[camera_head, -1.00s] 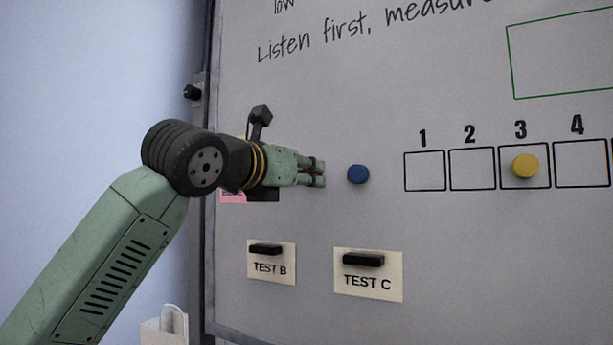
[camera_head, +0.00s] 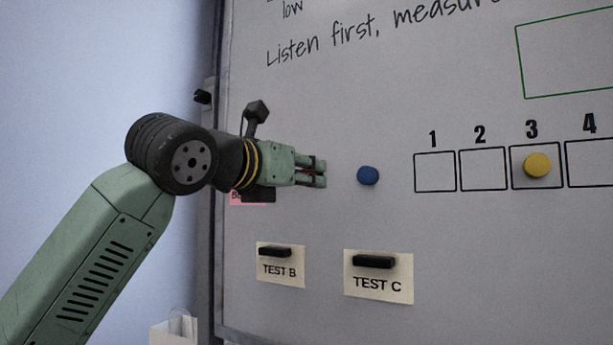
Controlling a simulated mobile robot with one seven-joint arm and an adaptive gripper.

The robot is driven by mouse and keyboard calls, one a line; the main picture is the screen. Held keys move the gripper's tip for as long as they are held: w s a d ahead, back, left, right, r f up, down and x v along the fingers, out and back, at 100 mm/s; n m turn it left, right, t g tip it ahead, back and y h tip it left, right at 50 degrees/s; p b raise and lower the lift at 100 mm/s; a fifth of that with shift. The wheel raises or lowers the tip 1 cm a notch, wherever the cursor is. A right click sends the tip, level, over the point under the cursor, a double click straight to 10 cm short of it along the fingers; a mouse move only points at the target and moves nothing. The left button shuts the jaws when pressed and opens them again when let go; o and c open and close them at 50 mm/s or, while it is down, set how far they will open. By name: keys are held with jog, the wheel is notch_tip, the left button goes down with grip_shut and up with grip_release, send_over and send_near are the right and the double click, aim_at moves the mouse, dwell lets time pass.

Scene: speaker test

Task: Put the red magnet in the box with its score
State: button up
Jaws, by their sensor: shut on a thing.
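My gripper (camera_head: 318,173) is in front of the whiteboard's left part, shut on the red magnet. Only a thin sliver of red shows between the fingers; the rest of the magnet is hidden. The score boxes run in a row to the right: box 1 (camera_head: 434,173), box 2 (camera_head: 483,171), box 3 (camera_head: 515,183) and box 4 (camera_head: 590,164), each with its number above. The yellow magnet (camera_head: 537,165) sits in box 3. Boxes 1 and 2 and the visible part of box 4 are empty. The blue magnet (camera_head: 368,175) is on the board between my gripper and box 1.
Cards marked TEST B (camera_head: 281,272) and TEST C (camera_head: 378,284), each with a black holder on top, are on the board below. A pink note (camera_head: 247,198) is partly hidden behind my gripper. A green outlined rectangle is at upper right. A white bag (camera_head: 173,332) is at lower left.

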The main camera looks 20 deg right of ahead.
jog(key=shift+v, duration=1.05)
jog(key=shift+s, duration=0.15)
